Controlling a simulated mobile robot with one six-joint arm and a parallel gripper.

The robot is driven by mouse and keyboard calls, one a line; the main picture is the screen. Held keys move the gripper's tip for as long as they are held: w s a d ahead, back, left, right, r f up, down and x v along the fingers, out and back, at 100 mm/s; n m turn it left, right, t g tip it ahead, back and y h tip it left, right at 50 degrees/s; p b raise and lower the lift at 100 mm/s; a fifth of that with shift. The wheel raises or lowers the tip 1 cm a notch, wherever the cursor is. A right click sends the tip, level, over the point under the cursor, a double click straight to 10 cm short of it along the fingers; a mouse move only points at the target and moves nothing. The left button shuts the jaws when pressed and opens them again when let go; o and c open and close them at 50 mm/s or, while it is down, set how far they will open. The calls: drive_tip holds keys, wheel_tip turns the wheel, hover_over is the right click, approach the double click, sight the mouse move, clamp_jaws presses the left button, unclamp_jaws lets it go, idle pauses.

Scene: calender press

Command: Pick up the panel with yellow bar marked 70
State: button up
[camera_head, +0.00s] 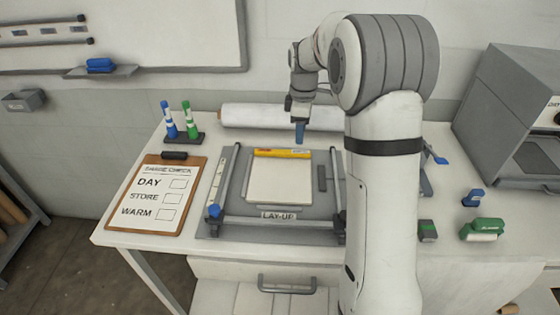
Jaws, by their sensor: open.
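A pale square panel (279,183) with a yellow bar (282,153) along its far edge lies flat in the grey lay-up frame (227,222) on the bench. The mark on the bar is too small to read. My gripper (300,136) hangs pointing down, a little beyond and above the right part of the yellow bar. It is open, with nothing seen in it. My arm hides the right edge of the frame.
A clipboard (145,221) lies left of the frame, and a stand with blue and green markers (186,137) is behind it. A white roll (240,116) lies along the back. Right are a green block (483,229) and a grey press (510,110).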

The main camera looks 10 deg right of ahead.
sight(297, 152)
drive_tip(key=shift+w+f+n, duration=0.25)
drive_tip(key=shift+w+n, duration=0.05)
drive_tip(key=shift+w, duration=0.2)
drive_tip(key=shift+w+f+n, duration=0.25)
drive_tip(key=shift+w+n, duration=0.05)
drive_tip(key=shift+w, duration=0.15)
drive_tip(key=shift+w+f, duration=0.1)
drive_tip(key=shift+f, duration=0.25)
wheel_tip(297, 152, down, 7)
drive_tip(key=shift+a+f+p, duration=0.1)
drive_tip(key=shift+p, duration=1)
clamp_jaws()
